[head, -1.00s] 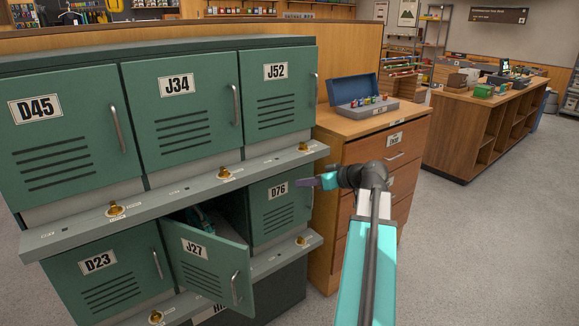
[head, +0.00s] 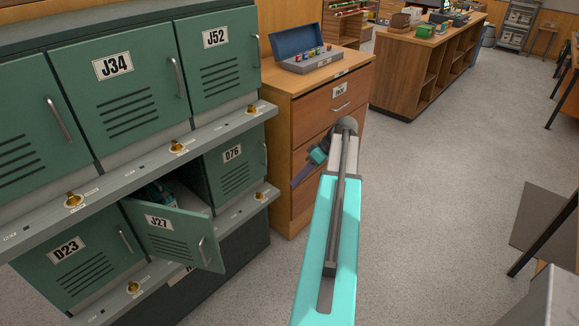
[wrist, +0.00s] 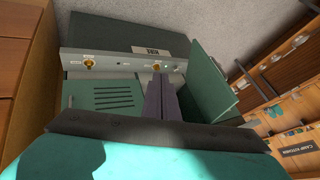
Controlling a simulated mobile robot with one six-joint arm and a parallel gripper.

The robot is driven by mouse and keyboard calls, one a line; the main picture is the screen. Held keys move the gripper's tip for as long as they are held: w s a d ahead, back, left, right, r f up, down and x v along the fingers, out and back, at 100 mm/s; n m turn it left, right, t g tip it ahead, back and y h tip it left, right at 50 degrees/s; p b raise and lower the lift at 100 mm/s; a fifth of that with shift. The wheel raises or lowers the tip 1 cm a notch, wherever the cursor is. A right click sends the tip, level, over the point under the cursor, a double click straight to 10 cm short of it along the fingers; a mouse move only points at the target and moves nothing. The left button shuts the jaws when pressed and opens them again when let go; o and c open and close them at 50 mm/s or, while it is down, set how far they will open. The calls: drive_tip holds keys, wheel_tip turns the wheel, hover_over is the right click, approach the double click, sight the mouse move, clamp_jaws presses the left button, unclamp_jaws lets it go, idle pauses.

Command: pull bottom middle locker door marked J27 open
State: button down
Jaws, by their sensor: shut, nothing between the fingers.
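The green locker door marked J27 (head: 170,236), in the bottom row of the head view, stands partly open. It is swung outward from its left side, with its metal handle (head: 202,251) near the free right edge. Part of the dark inside shows above it, with teal and dark contents (head: 160,193). My gripper (head: 297,181) is shut and empty, to the right of the door and apart from it, in front of the wooden drawers. In the wrist view its purple fingers (wrist: 160,84) lie between a slotted green door and an open green door panel (wrist: 212,85).
Shut doors D23 (head: 66,250) and D76 (head: 234,155) flank the opening. A grey ledge with brass knobs (head: 177,147) juts out above. A wooden drawer cabinet (head: 310,107) stands close on the right. Carpet (head: 430,170) is free further right.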

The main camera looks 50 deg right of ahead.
drive_tip(key=shift+s+a+n+g+y, duration=0.2)
drive_tip(key=shift+s+a+n+g, duration=0.1)
drive_tip(key=shift+s, duration=0.25)
drive_tip(key=shift+s+a+n+g+y, duration=0.2)
drive_tip(key=shift+s+a, duration=0.1)
drive_tip(key=shift+s, duration=0.2)
